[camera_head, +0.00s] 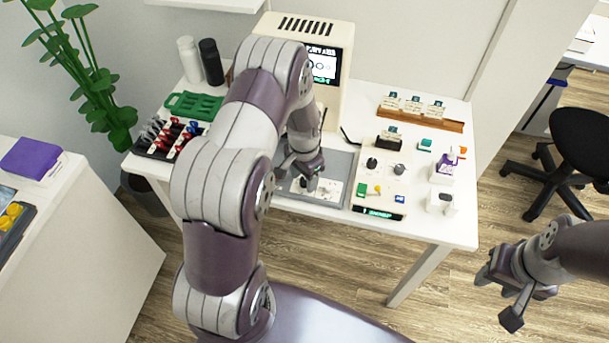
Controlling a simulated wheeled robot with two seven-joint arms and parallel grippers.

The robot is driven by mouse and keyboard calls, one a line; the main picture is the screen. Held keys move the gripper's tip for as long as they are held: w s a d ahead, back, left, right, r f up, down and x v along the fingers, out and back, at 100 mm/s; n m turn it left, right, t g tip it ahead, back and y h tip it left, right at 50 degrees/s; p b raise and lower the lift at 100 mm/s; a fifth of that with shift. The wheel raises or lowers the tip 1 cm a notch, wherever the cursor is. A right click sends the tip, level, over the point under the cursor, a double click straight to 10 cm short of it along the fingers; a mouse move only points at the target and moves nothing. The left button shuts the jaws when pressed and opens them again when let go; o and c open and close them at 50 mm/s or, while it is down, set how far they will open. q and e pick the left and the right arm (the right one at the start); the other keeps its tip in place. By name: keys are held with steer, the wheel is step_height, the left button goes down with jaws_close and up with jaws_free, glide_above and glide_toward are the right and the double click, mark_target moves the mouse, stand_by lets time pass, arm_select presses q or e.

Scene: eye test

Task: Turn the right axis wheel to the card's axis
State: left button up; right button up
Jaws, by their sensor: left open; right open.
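A light control panel (381,182) on the white table carries two small round knobs that look like the axis wheels. The left wheel (372,163) is black; the right wheel (399,170) is greyer. Their settings are too small to read. A card (392,130) stands in a dark holder (388,140) behind the wheels; its writing is unreadable. My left gripper (304,178) is open over the grey tray (336,163), left of the panel and apart from the wheels. My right gripper (498,297) is open and empty, off the table's right front side.
A white machine with a screen (323,66) stands behind the tray. A wooden rack (450,124) of cards is at the back right. A green tray (192,105) and a dark rack (158,150) are at left.

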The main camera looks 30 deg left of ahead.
arm_select(q)
steer(key=shift+f, duration=0.2)
steer(key=shift+d, duration=0.1)
steer(key=c, duration=0.3)
jaws_close()
steer(key=shift+n, duration=0.3)
steer(key=shift+n+p, duration=0.3)
steer(key=shift+n, duration=2.2)
